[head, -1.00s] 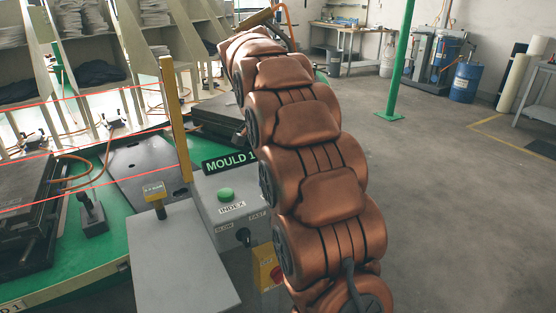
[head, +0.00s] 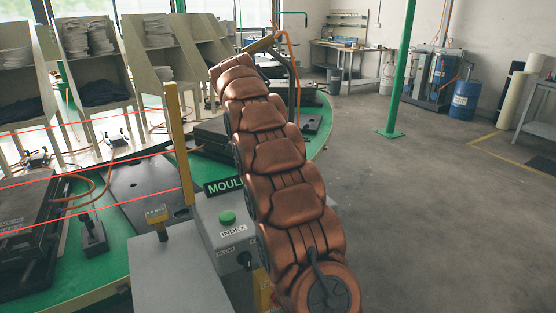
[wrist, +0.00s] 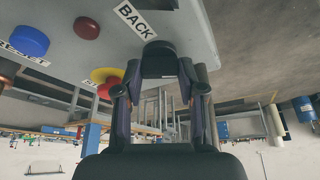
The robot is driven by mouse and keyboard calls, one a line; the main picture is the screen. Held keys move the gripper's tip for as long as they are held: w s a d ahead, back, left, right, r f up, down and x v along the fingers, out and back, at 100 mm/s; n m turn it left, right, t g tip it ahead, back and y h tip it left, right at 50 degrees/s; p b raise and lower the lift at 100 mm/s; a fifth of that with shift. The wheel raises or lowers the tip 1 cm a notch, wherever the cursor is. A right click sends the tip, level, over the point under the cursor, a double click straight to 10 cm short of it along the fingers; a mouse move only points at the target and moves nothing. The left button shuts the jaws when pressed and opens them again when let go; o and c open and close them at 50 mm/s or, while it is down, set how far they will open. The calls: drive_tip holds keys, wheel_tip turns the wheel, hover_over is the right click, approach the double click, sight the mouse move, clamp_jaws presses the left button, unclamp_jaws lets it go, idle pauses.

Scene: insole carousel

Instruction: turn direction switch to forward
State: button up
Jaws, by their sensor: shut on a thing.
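The direction switch is a black knob (wrist: 158,58) on a grey panel (wrist: 195,28), at the top middle of the wrist view. A white label reading BACK (wrist: 135,20) is beside it. My gripper (wrist: 160,78) has one dark finger on each side of the knob and is shut on it. The exact contact at the fingertips is hard to see. In the head view my arm crosses the picture, and neither my gripper nor this switch can be made out.
A blue RESET button (wrist: 30,41), a red button (wrist: 87,27) and a yellow-and-red emergency stop (wrist: 107,80) are near the switch. In the head view, a grey INDEX box (head: 228,215) and a green carousel (head: 112,262) stand left of my arm. Open floor (head: 420,200) lies to the right.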

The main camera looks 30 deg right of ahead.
drive_tip(key=shift+r+m+p, duration=0.15)
drive_tip(key=shift+m+p, duration=0.55)
drive_tip(key=shift+p, duration=0.1)
drive_tip(key=shift+d+g, duration=0.1)
drive_tip(key=shift+g, duration=0.2)
drive_tip(key=o, duration=1.1)
drive_tip(key=shift+o, duration=0.2)
drive_tip(key=shift+f+b, duration=0.25)
drive_tip(key=shift+b, duration=0.05)
